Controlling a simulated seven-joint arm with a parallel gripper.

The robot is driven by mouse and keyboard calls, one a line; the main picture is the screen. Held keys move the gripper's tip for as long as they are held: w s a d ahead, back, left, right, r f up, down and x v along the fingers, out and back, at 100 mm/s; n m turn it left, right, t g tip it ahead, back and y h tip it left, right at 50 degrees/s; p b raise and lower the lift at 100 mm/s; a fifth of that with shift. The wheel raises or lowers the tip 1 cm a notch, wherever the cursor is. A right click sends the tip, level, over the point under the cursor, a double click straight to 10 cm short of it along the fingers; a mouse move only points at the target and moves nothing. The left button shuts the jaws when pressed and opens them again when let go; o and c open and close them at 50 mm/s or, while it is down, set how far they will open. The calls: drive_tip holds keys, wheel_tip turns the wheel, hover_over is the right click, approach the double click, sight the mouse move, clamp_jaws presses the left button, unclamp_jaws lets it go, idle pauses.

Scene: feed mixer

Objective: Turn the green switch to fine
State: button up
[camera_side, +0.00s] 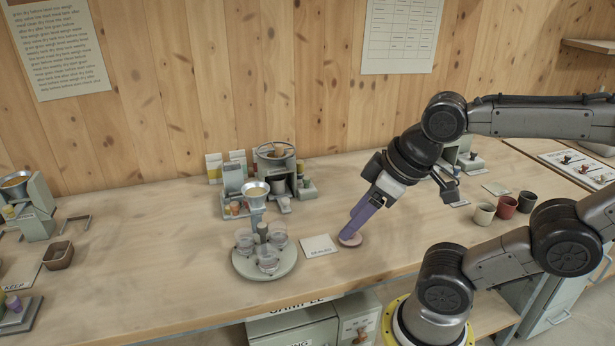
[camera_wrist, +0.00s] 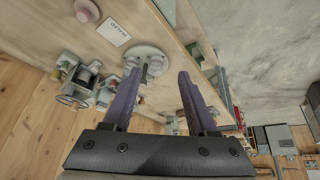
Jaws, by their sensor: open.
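My gripper (camera_side: 360,222) has purple fingers pointing down and left, over a small pink disc (camera_side: 350,239) on the bench. In the wrist view, the gripper (camera_wrist: 159,75) has its two fingers well apart with nothing between them. The mixer (camera_side: 275,165) stands left of the gripper, with a drum and a wheel on top. A small greenish part (camera_side: 304,183) sits at its right side. I cannot tell whether this is the green switch, and no setting label is readable. The mixer also shows in the wrist view (camera_wrist: 75,85), at the left.
A round grey tray (camera_side: 290,262) with several clear cups stands left of the gripper, beside a white label card (camera_side: 319,245). Three cups, including a red cup (camera_side: 505,205), stand at the right. Wooden bench (camera_side: 150,270) is clear toward the left middle.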

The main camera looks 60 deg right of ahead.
drive_tip(key=w+r+n, duration=0.4)
drive_tip(key=w+r, duration=0.3)
drive_tip(key=w, duration=0.1)
drive_tip(key=m+g, duration=0.1)
drive_tip(key=m, duration=0.4)
hover_over(307, 178)
drive_tip(key=s, duration=0.6)
wheel_tip(307, 178, down, 10)
drive_tip(key=x, duration=1.3)
drive_tip(key=shift+w+f, duration=0.1)
clamp_jaws()
